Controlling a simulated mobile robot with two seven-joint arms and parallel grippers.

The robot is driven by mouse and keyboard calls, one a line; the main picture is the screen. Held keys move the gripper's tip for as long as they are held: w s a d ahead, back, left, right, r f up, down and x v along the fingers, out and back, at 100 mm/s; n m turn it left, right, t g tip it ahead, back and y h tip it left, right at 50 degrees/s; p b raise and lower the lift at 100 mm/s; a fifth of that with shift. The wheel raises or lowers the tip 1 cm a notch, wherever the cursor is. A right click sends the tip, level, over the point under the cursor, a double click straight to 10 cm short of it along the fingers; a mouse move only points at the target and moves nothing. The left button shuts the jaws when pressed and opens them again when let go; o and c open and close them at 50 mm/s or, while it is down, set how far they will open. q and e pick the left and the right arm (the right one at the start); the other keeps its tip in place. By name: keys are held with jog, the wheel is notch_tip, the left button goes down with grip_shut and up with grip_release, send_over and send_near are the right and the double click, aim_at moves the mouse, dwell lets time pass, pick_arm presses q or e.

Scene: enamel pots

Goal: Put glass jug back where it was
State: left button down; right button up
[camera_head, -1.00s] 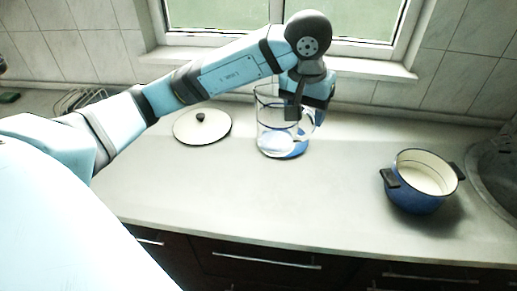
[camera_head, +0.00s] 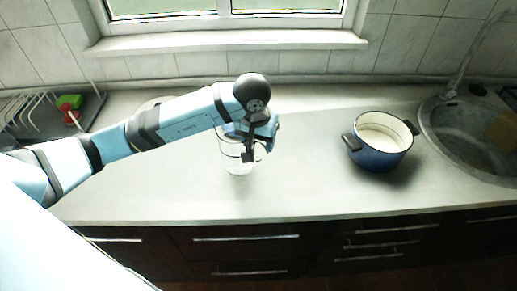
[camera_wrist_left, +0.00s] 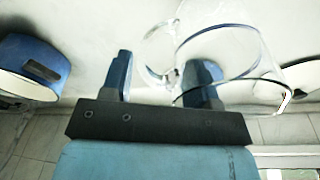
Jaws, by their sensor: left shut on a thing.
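The clear glass jug (camera_head: 238,163) is upright over the middle of the counter, in front of the window. My left gripper (camera_head: 250,148) is shut on it at its right side, pointing down. In the left wrist view the jug (camera_wrist_left: 250,72) fills the upper middle, and its handle (camera_wrist_left: 152,52) shows between the two fingers of my left gripper (camera_wrist_left: 163,75). One finger is seen through the glass. I cannot tell whether the jug's base touches the counter. My right gripper is in neither view.
A blue enamel pot (camera_head: 376,157) with white inside stands to the right, before the sink (camera_head: 460,140). A white lid (camera_head: 152,104) lies behind my left arm, mostly hidden. A dish rack (camera_head: 30,115) is at far left. The counter's front middle (camera_head: 300,195) is clear.

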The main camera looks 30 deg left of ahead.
aim_at(259, 158)
pick_arm(q)
jog(key=shift+f, duration=2)
jog(key=shift+f, duration=0.2)
jog(key=shift+c, duration=1.9)
grip_release()
jog(key=shift+r, duration=0.55)
notch_tip(259, 158, up, 11)
jog(key=s+b, duration=0.1)
jog(key=shift+s, duration=0.4)
